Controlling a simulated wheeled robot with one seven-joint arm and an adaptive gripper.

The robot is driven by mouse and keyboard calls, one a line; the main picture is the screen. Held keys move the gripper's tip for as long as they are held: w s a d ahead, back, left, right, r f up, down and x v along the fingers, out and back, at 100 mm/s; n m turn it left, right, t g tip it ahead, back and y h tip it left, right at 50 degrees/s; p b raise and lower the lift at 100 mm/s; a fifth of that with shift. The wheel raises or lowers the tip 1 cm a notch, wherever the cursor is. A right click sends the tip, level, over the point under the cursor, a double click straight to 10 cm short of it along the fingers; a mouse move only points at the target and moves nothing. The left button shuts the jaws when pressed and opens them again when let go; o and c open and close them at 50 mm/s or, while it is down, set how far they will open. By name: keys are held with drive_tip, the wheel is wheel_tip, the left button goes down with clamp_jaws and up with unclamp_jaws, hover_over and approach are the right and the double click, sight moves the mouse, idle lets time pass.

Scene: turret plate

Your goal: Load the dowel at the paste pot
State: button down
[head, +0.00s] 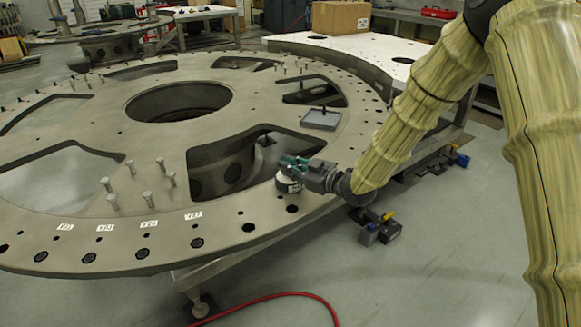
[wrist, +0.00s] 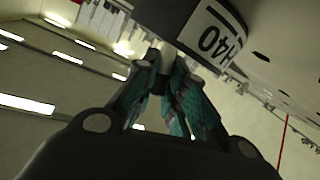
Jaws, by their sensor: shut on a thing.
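The paste pot (head: 290,184) is a short round pot with a dark band and a white label, standing near the rim of the turret plate (head: 75,205). It also shows in the wrist view (wrist: 182,18), large, with a label reading "H40". My gripper (head: 287,163) has teal fingers and is just above the pot. In the wrist view its fingertips (wrist: 170,62) come together close to the pot's side. A small pale piece, apparently the dowel (wrist: 167,60), shows between them. Most of it is hidden, and I cannot tell whether its end touches the pot.
Several upright pins (head: 148,198) stand on the plate left of the pot. A shallow grey tray (head: 320,120) sits behind my gripper. Large cutouts open through the plate beside the pot. A cardboard box (head: 340,18) stands on the back table. A red hose (head: 262,299) lies on the floor.

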drive_tip(key=shift+r+p, duration=2.05)
drive_tip(key=shift+r, duration=1.45)
drive_tip(key=shift+d, duration=0.1)
